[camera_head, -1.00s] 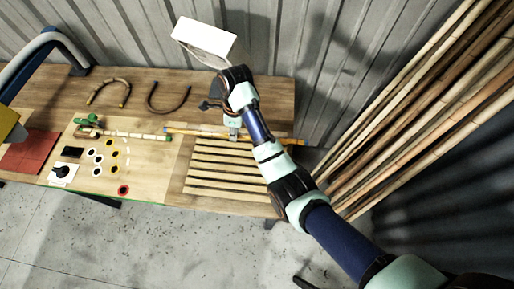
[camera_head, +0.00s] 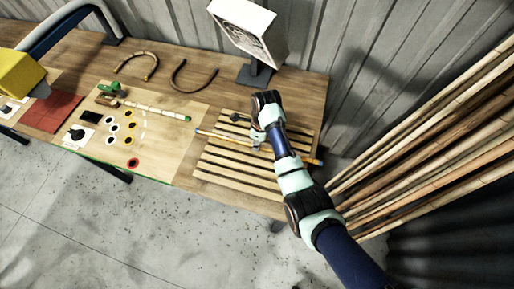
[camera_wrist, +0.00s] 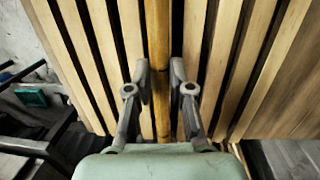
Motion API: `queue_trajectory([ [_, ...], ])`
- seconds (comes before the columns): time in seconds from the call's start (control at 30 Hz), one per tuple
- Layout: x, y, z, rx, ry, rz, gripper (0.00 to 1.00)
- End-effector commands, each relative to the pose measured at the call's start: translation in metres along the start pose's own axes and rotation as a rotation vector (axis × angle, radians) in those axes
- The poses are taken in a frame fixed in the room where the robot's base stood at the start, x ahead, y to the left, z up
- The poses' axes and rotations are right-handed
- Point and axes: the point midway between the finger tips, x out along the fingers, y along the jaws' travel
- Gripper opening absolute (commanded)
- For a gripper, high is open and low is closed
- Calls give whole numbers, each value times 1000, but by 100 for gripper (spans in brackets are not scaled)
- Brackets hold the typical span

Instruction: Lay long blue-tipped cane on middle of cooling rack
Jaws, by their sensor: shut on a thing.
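The long tan cane (camera_head: 225,138) lies across the slatted wooden cooling rack (camera_head: 235,168), around its middle. Its small blue left tip shows near the rack's left edge, and its orange right end (camera_head: 314,160) sticks out past the right edge. My gripper (camera_head: 257,146) is shut on the cane near its middle, low over the rack. In the wrist view the cane (camera_wrist: 158,45) runs between my two fingers (camera_wrist: 160,95), roughly along the slats. I cannot tell whether it touches them. My wrist hides part of the rack and cane.
A white boxed fan (camera_head: 250,25) stands behind the rack. A pale board (camera_head: 165,160) at left holds a green-ended cane (camera_head: 165,110) and several discs. Two bent canes (camera_head: 136,66) lie behind it. Tall canes (camera_head: 430,140) lean at the right.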

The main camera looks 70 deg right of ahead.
Motion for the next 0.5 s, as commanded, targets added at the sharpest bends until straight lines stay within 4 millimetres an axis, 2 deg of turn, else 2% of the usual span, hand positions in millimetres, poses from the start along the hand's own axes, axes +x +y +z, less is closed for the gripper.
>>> queue_trajectory([
  [0.03, 13, 0, -2, 1, 4, 5, 0],
  [0.17, 32, -2, -4, 0, 2, 3, 0],
  [0.5, 36, -3, -4, 0, 1, 2, 0],
])
